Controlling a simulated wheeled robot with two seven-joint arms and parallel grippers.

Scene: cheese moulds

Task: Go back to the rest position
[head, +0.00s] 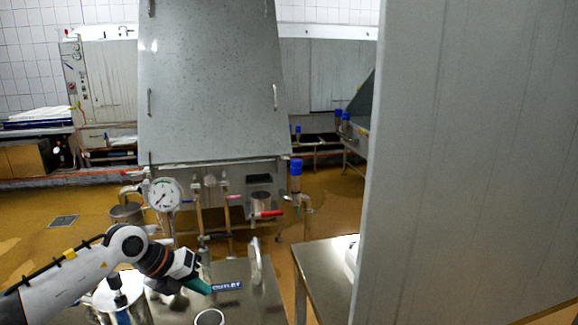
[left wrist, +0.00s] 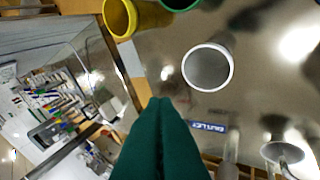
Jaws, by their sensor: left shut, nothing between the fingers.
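My left gripper (head: 204,288) is at the lower left of the head view, over a steel table (head: 262,304). Its green fingers (left wrist: 158,104) are pressed together in the left wrist view, with nothing between them. A white round mould (left wrist: 208,67) stands on the table ahead of the fingertips, apart from them; its rim shows at the bottom of the head view (head: 209,318). A yellow mould (left wrist: 121,17) and part of a green mould (left wrist: 181,3) are at the top of the left wrist view. My right gripper is in neither view.
A blue outlet label (head: 227,286) is on the table near the gripper. A metal can (head: 118,298) stands beside my left arm. A large steel machine (head: 210,85) with a gauge (head: 164,194) and pipes is ahead. A tall grey panel (head: 465,160) blocks the right side.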

